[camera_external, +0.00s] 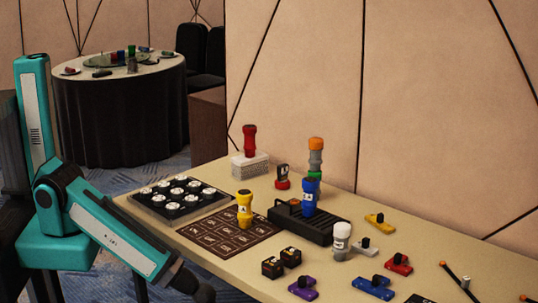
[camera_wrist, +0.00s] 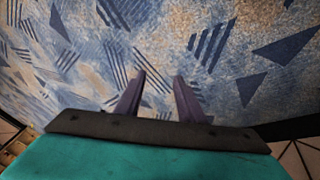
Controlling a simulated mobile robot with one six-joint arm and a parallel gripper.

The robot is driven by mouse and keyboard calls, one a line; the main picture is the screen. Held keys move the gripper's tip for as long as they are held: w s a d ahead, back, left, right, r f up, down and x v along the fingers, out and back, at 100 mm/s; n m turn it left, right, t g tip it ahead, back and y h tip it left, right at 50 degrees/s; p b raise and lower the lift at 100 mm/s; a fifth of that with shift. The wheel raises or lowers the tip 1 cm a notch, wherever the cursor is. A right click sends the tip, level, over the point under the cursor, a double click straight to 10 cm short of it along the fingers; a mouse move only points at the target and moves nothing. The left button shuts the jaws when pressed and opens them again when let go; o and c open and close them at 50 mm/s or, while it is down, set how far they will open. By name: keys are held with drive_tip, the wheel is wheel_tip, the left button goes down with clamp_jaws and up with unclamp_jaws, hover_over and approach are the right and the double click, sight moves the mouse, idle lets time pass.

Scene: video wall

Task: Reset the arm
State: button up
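My arm is teal with a grey stripe and shows at the left of the external view, bent low in front of the table (camera_external: 330,262). Its far end drops to the bottom edge of that view, where the gripper itself cannot be made out. In the wrist view my gripper (camera_wrist: 160,92) has two dark fingers standing apart with nothing between them.
The table holds a black tray of white round pieces (camera_external: 150,205), a dark printed mat (camera_external: 200,240), a yellow flashlight (camera_external: 244,210), a blue one (camera_external: 310,196), a red one (camera_external: 249,140) and several small coloured blocks. A round table (camera_external: 120,115) stands behind.

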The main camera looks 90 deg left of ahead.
drive_tip(key=s+a+f+g+y+b, duration=0.1)
drive_tip(key=s+a+f+g, duration=0.3)
drive_tip(key=s+a, duration=0.4)
drive_tip(key=s+a+f+g+y+b, duration=0.2)
drive_tip(key=s+a+f+g+b, duration=0.2)
drive_tip(key=s, duration=1.1)
drive_tip(key=a+f, duration=0.2)
drive_tip(key=a, duration=0.1)
drive_tip(key=shift+s+a+f+n+g, duration=0.2)
drive_tip(key=shift+s+a+n+g, duration=0.1)
drive_tip(key=shift+a, duration=0.05)
